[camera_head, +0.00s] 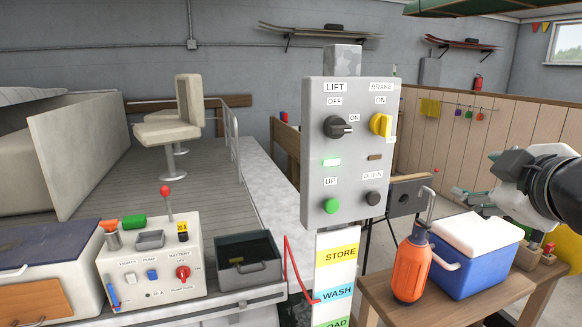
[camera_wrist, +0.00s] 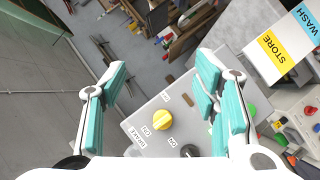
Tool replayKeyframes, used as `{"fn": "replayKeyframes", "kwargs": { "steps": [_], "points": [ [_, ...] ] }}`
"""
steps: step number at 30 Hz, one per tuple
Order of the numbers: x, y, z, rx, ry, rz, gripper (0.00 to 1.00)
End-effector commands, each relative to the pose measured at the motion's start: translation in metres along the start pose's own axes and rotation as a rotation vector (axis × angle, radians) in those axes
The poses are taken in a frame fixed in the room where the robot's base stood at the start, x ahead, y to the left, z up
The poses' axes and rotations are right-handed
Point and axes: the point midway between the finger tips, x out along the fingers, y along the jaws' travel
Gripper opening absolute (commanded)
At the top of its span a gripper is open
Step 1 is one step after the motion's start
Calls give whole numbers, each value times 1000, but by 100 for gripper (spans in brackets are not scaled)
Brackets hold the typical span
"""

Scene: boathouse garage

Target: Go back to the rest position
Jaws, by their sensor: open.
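My gripper (camera_head: 468,197) is at the right of the head view, beside the grey control box (camera_head: 350,150) and above the blue cooler. In the wrist view my gripper (camera_wrist: 163,70) has its teal fingers wide apart with nothing between them. The control box has a black LIFT knob (camera_head: 338,127) turned sideways towards ON and a yellow BRAKE knob (camera_head: 381,125) standing upright. The lamp under LIFT glows green; the one under BRAKE is dull brown. The yellow knob (camera_wrist: 162,120) also shows below the finger gap in the wrist view, apart from the fingers.
A blue cooler (camera_head: 474,262) with a white lid and an orange sprayer (camera_head: 411,268) stand on a wooden table (camera_head: 375,284) below my arm. A STORE/WASH sign (camera_head: 336,254) hangs under the box. A battery panel (camera_head: 150,262) and dark bin (camera_head: 248,262) stand left.

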Motion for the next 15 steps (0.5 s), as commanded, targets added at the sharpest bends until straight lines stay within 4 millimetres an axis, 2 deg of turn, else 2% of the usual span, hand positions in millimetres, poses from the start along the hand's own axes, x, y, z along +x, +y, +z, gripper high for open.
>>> {"fn": "replayKeyframes", "kwargs": {
  "steps": [5, 7, 12, 15],
  "points": [
    [-33, -48, 30, 314, -244, -152, 55],
    [-52, -74, 39, 431, -345, -225, 55],
    [-103, -134, 46, 648, -561, -403, 55],
    [-129, -157, 45, 720, -652, -483, 55]
  ]
}}
